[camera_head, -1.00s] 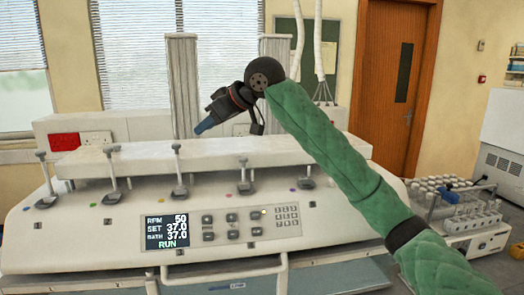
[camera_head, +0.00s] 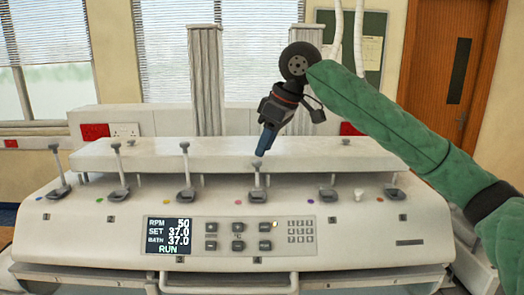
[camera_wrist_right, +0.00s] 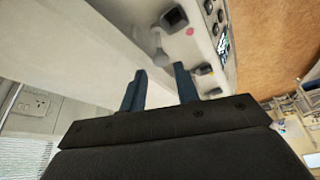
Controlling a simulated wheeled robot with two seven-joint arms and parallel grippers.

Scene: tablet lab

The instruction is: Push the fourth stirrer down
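The fourth stirrer (camera_head: 257,181) is a grey lever with a pale knob on the white machine (camera_head: 370,220). Its knob stands lower than those of the first stirrer (camera_head: 62,177), second stirrer (camera_head: 118,178) and third stirrer (camera_head: 186,178). The fifth stirrer (camera_head: 328,193) and sixth stirrer (camera_head: 393,192) show only short stubs. My right gripper (camera_head: 262,150) points down with its blue fingertips just above the fourth stirrer's knob; I cannot tell if they touch. In the right wrist view my right gripper (camera_wrist_right: 160,80) has its fingers apart, with a knob (camera_wrist_right: 160,50) beyond the gap. My left gripper is out of view.
The front panel has a screen (camera_head: 168,236) reading RUN and several buttons (camera_head: 238,236). A long white raised block (camera_head: 220,155) runs behind the levers. Two grey columns (camera_head: 206,80) rise behind it. My right arm crosses above the machine's right side.

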